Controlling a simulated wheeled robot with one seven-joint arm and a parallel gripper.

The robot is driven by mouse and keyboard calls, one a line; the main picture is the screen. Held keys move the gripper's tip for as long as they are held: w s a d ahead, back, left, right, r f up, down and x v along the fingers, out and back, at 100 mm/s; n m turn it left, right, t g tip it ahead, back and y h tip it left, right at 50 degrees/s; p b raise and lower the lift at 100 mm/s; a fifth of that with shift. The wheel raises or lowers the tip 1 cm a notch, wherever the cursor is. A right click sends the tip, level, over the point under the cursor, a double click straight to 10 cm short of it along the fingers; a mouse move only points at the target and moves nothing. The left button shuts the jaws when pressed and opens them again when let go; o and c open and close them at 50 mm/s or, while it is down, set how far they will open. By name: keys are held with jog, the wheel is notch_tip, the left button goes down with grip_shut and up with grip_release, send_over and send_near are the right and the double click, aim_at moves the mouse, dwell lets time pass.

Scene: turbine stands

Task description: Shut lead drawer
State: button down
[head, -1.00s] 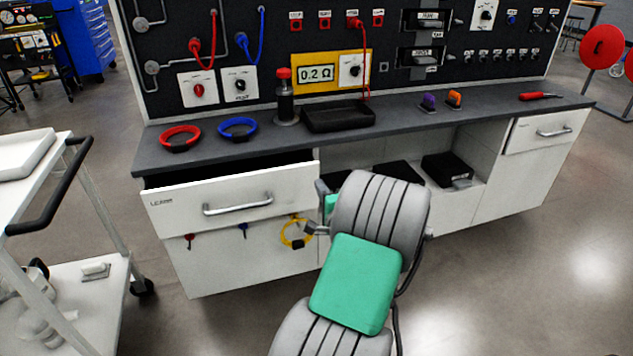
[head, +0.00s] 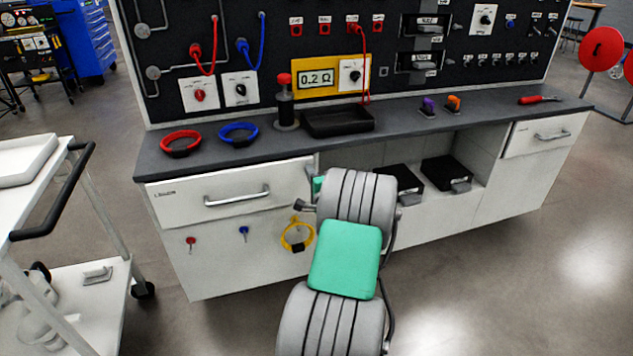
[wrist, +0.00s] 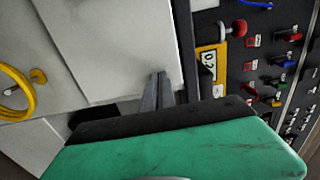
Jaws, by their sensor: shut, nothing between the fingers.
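The lead drawer (head: 232,192) is the white drawer at the left of the bench, with a silver bar handle (head: 237,198). Its front sits flush under the worktop, with no gap showing at its top. In the wrist view the shut, empty fingers (wrist: 157,92) lie against or very close to the white drawer front (wrist: 110,45). I cannot tell whether they touch it.
Red (head: 181,142) and blue (head: 238,133) lead coils and a black tray (head: 338,121) lie on the worktop. A yellow coil (head: 297,236) hangs below the drawer. A white cart (head: 80,250) stands at the left. Open floor lies at the right.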

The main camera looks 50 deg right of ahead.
jog(key=shift+w+d+r, duration=0.3)
jog(key=shift+w+d, duration=0.1)
jog(key=shift+w, duration=0.15)
